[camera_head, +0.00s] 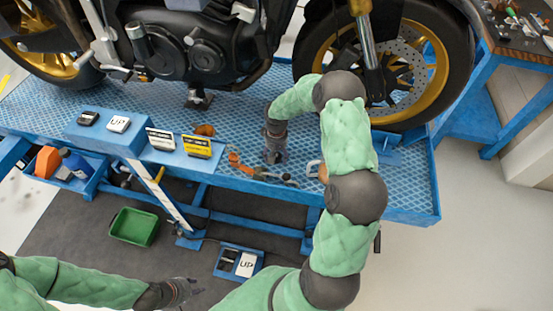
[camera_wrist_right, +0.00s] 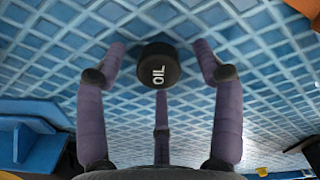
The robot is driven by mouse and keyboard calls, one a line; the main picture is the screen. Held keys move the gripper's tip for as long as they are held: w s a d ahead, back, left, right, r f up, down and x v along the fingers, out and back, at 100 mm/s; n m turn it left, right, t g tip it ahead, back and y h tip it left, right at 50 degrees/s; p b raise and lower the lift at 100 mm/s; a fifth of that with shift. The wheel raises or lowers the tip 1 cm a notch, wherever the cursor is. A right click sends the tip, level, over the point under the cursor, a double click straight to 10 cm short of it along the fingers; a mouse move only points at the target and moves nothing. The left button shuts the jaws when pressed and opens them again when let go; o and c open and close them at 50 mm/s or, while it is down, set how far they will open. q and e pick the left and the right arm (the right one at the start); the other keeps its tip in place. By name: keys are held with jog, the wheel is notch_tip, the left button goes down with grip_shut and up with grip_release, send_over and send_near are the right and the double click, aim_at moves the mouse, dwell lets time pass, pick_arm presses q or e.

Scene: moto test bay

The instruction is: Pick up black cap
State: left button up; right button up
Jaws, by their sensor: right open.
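The black cap (camera_wrist_right: 158,65), marked OIL, rests on the blue diamond-patterned platform in the right wrist view. My right gripper (camera_wrist_right: 160,62) is open, its purple fingers spread around the cap, with a clear gap on the left and right. Whether the lower finger touches the cap is not clear. In the head view my right gripper (camera_head: 274,156) points down at the platform (camera_head: 235,110), and I cannot make out the cap there. My left gripper (camera_head: 182,291) is low over the floor, away from the platform; its finger opening is too small to judge.
A motorcycle (camera_head: 200,45) stands on the platform behind my right gripper. Orange and grey tools (camera_head: 240,163) lie left of it, and a blue box (camera_head: 105,133) with labelled items is further left. A green bin (camera_head: 133,227) is on the floor.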

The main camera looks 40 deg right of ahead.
jog(key=shift+r, duration=0.1)
jog(key=c, duration=1)
jog(key=shift+c, duration=0.2)
